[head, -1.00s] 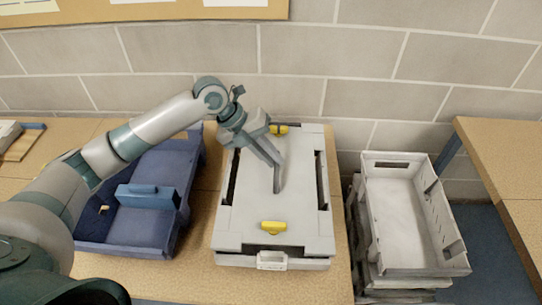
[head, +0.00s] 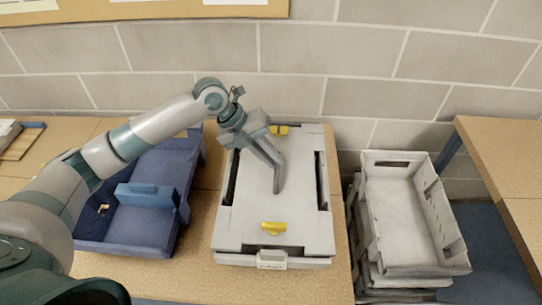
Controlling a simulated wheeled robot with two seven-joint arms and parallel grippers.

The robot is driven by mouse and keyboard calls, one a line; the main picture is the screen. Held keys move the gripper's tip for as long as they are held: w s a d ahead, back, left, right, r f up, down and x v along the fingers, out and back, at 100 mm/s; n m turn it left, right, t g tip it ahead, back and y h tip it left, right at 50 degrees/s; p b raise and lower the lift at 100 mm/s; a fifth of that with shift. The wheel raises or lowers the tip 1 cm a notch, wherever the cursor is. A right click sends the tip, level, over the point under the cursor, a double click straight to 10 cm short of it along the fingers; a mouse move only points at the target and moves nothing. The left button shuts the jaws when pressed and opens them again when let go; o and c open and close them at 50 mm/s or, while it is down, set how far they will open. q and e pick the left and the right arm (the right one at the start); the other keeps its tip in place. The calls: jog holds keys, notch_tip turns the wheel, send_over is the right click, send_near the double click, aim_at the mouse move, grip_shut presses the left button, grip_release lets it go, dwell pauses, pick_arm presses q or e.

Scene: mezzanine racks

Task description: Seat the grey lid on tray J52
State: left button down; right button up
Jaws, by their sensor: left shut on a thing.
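The grey lid (head: 250,190) is a flat pale plate with dark slots along its sides and yellow latches, a front one (head: 273,228) and a back one (head: 279,130). It lies over a grey tray (head: 272,262) on the table, covering nearly all of it; only the tray's front wall shows. I cannot read a J52 label, nor tell whether the lid is flush all round. My left gripper (head: 277,189) is shut on the lid near its middle, and its fingers hide the gripped part. My right gripper is not in view.
A blue bin (head: 125,249) with a blue block inside stands left of the tray. An open grey crate (head: 432,269) tops a stack on the right, beyond the table edge. Another table (head: 508,160) is at the far right. A block wall stands behind.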

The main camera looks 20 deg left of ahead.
pick_arm(q)
jog(key=shift+f, duration=0.1)
jog(key=c, duration=2)
grip_release()
jog(key=shift+c, duration=0.2)
jog(key=p+v, duration=0.5)
jog(key=v, duration=0.6)
jog(key=shift+p, duration=0.3)
jog(key=shift+s, duration=0.15)
